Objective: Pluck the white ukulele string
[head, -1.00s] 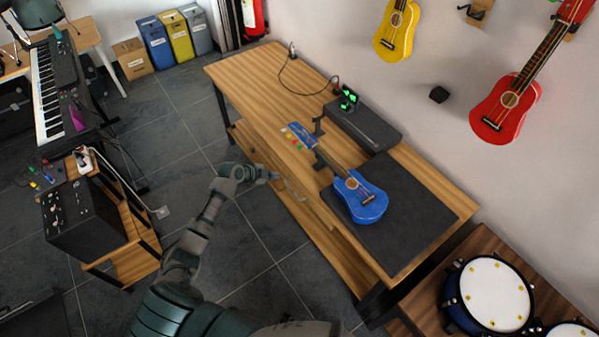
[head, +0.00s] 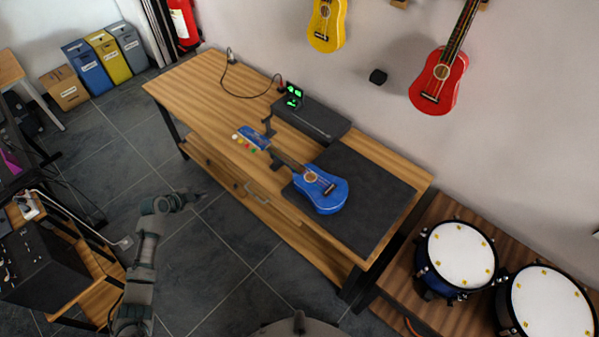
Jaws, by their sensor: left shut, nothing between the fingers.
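The blue ukulele (head: 328,193) lies on the dark mat on the wooden workbench in the head view. Its neck points up and left, with the blue headstock (head: 254,137) and several coloured tuning pegs near the bench's left edge. The strings are too small to tell apart, so I cannot pick out the white one. My left gripper (head: 192,197) is shut and empty over the floor, left of the bench and apart from the ukulele. My right gripper is not in view.
The bench (head: 205,88) carries a dark mat (head: 374,206), a black case (head: 312,118) and a green-lit tuner (head: 293,97). Drums (head: 462,254) stand at the right. A red ukulele (head: 438,82) and yellow ukulele (head: 326,27) hang on the wall. A black amplifier (head: 45,262) stands at the left.

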